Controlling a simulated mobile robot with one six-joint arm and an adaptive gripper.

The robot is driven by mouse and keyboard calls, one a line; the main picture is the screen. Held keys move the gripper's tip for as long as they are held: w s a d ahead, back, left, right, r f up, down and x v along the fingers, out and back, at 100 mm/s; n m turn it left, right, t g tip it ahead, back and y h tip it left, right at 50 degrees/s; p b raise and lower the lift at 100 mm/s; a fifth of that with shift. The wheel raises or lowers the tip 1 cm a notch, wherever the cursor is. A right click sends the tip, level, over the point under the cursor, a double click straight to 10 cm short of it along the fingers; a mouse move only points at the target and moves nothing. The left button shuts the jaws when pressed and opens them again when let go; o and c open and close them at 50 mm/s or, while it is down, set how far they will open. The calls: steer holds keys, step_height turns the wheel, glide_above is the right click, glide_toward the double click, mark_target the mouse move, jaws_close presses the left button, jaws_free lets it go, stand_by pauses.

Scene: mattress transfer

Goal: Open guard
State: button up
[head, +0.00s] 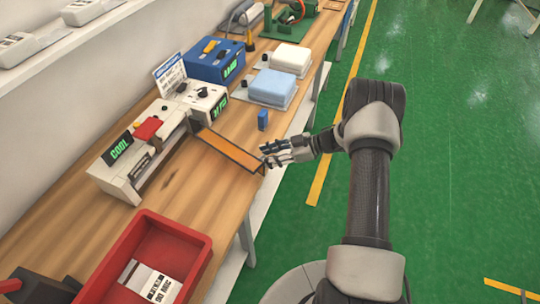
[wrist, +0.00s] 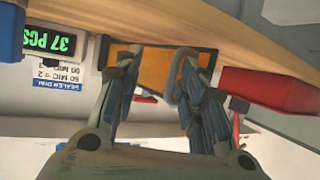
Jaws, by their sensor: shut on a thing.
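The guard (head: 225,149) is an orange panel in a dark frame. It sticks out from the front of the white machine (head: 118,178) towards the table's front edge, at an angle to the machine. The machine shows a green "COOL" display and a red block on top. My gripper (head: 270,156) is at the guard's outer end, shut on it. In the wrist view the orange panel (wrist: 125,60) lies beyond my fingers (wrist: 172,88), and a grey bar at its edge is between them. The fingers partly hide the guard there.
A red bin (head: 196,262) with a labelled packet stands at the near end of the wooden table. A small blue object (head: 263,119), a light blue stack (head: 272,88), a white stack (head: 292,59) and a blue box (head: 214,62) stand further back. Green floor lies open to the right.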

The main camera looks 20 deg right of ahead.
steer(key=shift+w+r, duration=0.3)
steer(key=shift+r, duration=0.15)
steer(key=v, duration=1.2)
steer(key=shift+s+f, duration=0.3)
steer(key=shift+f, duration=0.1)
